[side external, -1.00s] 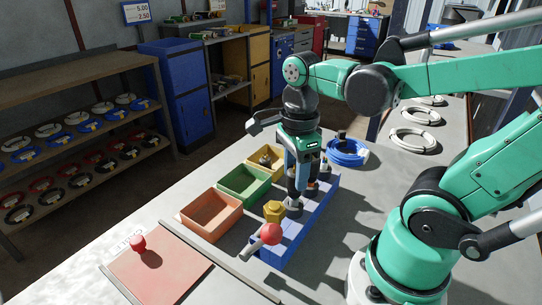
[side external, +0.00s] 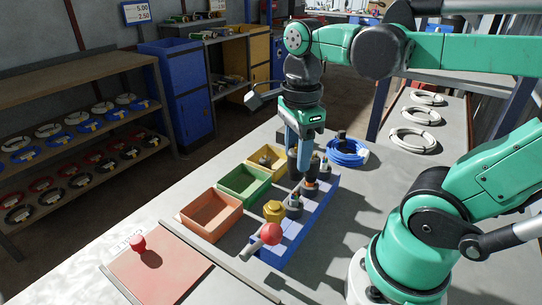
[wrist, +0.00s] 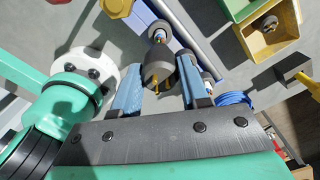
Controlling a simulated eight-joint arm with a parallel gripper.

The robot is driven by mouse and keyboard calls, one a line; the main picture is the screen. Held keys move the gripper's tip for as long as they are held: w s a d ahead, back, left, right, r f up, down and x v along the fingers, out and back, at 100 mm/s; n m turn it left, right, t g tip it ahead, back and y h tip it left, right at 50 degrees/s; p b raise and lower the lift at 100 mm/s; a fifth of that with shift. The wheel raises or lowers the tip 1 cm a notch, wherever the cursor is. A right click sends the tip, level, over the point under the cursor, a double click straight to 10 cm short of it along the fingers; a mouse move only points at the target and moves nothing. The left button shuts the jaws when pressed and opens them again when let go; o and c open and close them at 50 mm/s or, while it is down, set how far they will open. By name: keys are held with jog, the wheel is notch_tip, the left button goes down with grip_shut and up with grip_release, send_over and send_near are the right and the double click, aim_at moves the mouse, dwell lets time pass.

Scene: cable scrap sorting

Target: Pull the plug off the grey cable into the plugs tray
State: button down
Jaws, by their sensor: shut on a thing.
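My gripper (side external: 302,170) is above the blue rack (side external: 313,217), pointing down. In the wrist view its two blue fingers (wrist: 159,88) are shut on a dark round plug (wrist: 158,68) with brass pins facing the camera. Below the plug, a short upright cable end (wrist: 158,34) with silver and orange parts stands in the rack. The plug looks apart from it. The yellow tray (side external: 251,163) lies left of my gripper and holds a small dark piece with metal, probably a plug; it also shows in the wrist view (wrist: 292,39).
A green tray (side external: 222,190) and an orange tray (side external: 187,217) line up in front of the yellow one. A yellow knob (side external: 273,209) and a red ball (side external: 271,234) stand near the rack's front. A blue cable coil (side external: 348,153) lies behind. Bench right of the rack is clear.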

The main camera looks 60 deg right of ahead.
jog(key=w+d+f, duration=0.2)
jog(key=w+d, duration=0.2)
jog(key=d, duration=0.1)
jog(key=w+d+f, duration=0.3)
jog(key=w+d, duration=0.2)
jog(key=w+d+f, duration=0.3)
jog(key=w+d, duration=0.2)
jog(key=d, duration=0.1)
jog(key=shift+w+f, duration=0.2)
jog(key=shift+d+f, duration=0.1)
jog(key=shift+f, duration=2.05)
jog(key=shift+f, duration=0.15)
jog(key=shift+f, duration=0.45)
